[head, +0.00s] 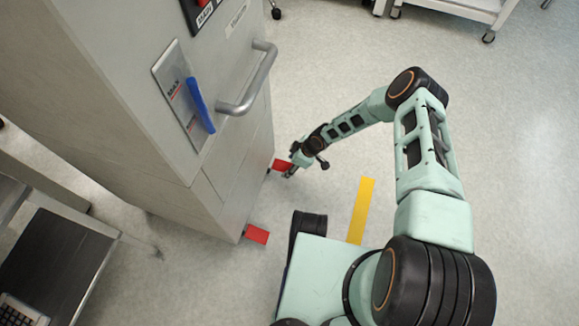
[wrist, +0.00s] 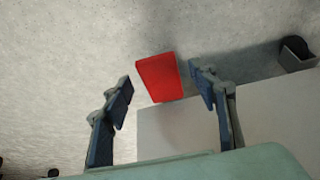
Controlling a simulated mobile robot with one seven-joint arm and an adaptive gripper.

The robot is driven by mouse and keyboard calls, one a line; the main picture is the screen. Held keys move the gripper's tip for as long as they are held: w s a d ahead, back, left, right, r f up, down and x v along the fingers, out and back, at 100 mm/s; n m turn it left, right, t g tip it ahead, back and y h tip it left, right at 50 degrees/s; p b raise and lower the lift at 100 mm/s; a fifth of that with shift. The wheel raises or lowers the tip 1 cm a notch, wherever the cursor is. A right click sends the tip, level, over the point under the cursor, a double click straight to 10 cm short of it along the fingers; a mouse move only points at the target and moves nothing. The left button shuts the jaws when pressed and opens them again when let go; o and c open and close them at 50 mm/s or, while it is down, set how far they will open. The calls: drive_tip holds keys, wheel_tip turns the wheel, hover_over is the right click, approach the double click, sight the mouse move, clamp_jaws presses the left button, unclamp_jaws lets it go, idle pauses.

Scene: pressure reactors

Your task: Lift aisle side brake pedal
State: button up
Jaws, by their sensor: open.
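Two flat red brake pedals stick out low at the foot of the grey cabinet in the head view. The far pedal (head: 282,166) is beside my gripper (head: 292,164); the near pedal (head: 257,234) is at the closer corner. In the wrist view one red pedal (wrist: 158,78) lies between the lines of the two fingers of my gripper (wrist: 161,82), near the tips. The fingers are spread apart with visible space on both sides of the pedal. Whether the fingertips are level with the pedal in depth I cannot tell.
The grey cabinet (head: 225,170) stands left of my arm, with a bar handle (head: 250,80) and a blue lever (head: 200,105). A yellow floor strip (head: 361,210) lies nearby. A dark bench (head: 50,265) stands at lower left. The floor to the right is clear.

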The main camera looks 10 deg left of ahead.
drive_tip(key=shift+a+f, duration=0.15)
drive_tip(key=shift+f, duration=0.1)
clamp_jaws()
idle(0.3)
